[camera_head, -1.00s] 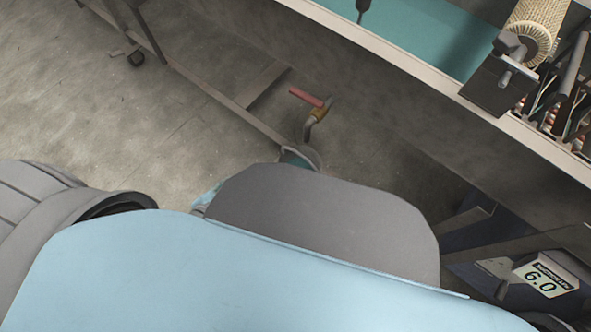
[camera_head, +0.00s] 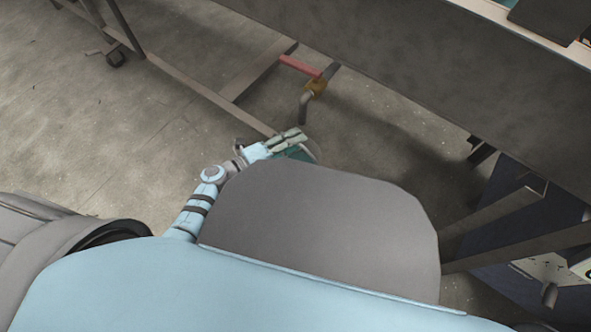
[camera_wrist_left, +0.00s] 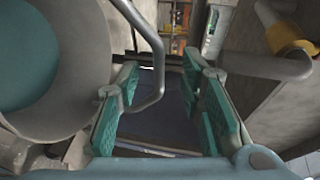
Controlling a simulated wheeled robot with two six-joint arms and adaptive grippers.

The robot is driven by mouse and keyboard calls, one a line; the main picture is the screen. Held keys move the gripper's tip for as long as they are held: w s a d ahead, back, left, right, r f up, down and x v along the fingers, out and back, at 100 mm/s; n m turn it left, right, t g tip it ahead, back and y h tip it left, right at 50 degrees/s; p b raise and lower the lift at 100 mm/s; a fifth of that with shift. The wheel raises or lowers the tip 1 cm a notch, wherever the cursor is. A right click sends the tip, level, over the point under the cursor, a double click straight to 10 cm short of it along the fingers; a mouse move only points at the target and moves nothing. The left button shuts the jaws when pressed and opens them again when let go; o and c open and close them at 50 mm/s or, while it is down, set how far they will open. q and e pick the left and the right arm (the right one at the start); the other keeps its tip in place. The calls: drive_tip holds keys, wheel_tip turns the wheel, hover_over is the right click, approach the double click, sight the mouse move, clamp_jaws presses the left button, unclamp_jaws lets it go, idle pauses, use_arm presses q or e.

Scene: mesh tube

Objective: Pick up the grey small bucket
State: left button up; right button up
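The grey small bucket (camera_wrist_left: 75,122) fills the upper left of the left wrist view, its open mouth showing a teal inside. Its thin bent handle (camera_wrist_left: 158,60) reaches down between my left gripper's fingers, near the left one. My left gripper (camera_wrist_left: 165,95) has two teal-padded fingers standing wide apart, with no visible grip on the handle. In the head view my left gripper (camera_head: 292,139) is at the bucket (camera_head: 317,152), which is mostly hidden behind my own body. My right gripper is not in view.
A tap with a red lever (camera_head: 300,66) and brass body (camera_head: 316,87) hangs just above the bucket; its pipe (camera_wrist_left: 268,65) is close to the right finger. A long grey tank or bench (camera_head: 400,60) runs along the right. Open concrete floor (camera_head: 80,120) lies to the left.

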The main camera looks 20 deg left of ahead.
use_arm(q)
drive_tip(key=shift+w+d+f, duration=0.2)
drive_tip(key=shift+w+d, duration=0.2)
drive_tip(key=shift+w, duration=0.05)
clamp_jaws()
drive_tip(key=shift+r, duration=0.2)
